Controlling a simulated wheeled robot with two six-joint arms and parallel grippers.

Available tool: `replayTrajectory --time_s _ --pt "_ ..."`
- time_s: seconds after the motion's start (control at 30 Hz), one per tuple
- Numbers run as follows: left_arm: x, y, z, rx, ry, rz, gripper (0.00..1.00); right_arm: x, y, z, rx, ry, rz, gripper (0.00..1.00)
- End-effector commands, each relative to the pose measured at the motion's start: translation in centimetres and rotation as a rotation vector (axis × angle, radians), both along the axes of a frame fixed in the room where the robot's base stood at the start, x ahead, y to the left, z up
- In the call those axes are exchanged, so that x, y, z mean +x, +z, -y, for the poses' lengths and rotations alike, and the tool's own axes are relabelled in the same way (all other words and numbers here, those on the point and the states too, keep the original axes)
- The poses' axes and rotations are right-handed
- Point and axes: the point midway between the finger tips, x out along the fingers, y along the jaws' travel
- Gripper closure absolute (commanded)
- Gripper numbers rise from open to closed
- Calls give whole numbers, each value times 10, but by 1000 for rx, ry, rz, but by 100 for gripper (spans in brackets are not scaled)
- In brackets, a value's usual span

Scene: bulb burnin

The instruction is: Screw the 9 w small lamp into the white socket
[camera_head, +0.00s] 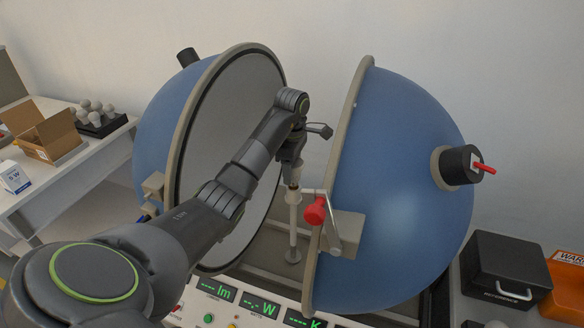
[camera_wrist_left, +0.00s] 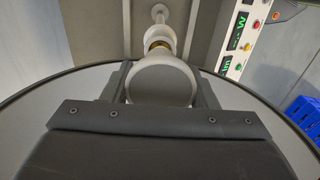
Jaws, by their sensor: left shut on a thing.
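My left arm reaches into the open sphere, and its gripper (camera_head: 291,160) points down above the white socket (camera_head: 293,196) on its upright post. In the left wrist view, the gripper is shut on the lamp (camera_wrist_left: 160,84), whose pale round bulb sits between the two fingers. A brass-coloured band shows beyond the bulb, in line with the white socket (camera_wrist_left: 160,34). The lamp's base is at the socket's mouth; how far it is in cannot be told. My right gripper is not in view.
Two blue hemispheres (camera_head: 410,190) stand open around the post. A red-knobbed latch (camera_head: 316,211) juts out near the right rim. A display panel (camera_head: 258,305) lies in front. On the left table are an open carton (camera_head: 48,136) and a black tray of bulbs (camera_head: 100,122).

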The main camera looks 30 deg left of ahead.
Motion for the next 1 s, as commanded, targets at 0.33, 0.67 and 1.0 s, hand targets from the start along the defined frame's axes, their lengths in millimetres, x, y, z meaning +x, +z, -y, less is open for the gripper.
replayTrajectory --time_s 0.33,0.67,1.0 --pt "0 -10 0 0 0 0 70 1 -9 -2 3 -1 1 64" --pt "0 -16 0 0 0 0 70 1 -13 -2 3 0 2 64" --pt "0 -16 0 0 0 -1 36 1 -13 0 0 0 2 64"
